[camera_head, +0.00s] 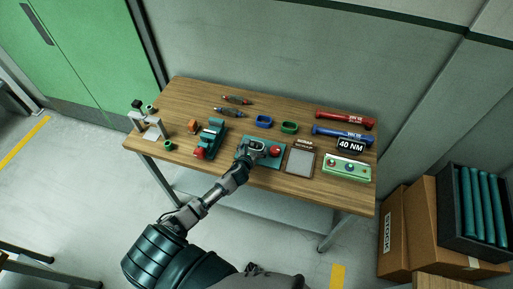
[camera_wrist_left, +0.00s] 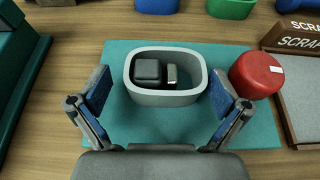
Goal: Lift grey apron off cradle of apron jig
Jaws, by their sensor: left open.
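The grey apron (camera_wrist_left: 165,98) is a light grey rounded ring. In the left wrist view it sits on the teal base of the apron jig (camera_wrist_left: 122,60), around a dark block (camera_wrist_left: 147,72) and a small metal piece (camera_wrist_left: 172,76). A red knob (camera_wrist_left: 256,75) stands on the base to its right. My left gripper (camera_wrist_left: 161,92) is open, one finger on each side of the apron, with no clear grip on it. In the head view the apron (camera_head: 257,143) lies just beyond my left gripper (camera_head: 247,155). My right gripper is not in view.
A grey scrap tray (camera_head: 300,163) with its sign stands right of the jig. A teal vise (camera_head: 209,138) stands left. A green button box (camera_head: 347,166) and two torque wrenches are at the right.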

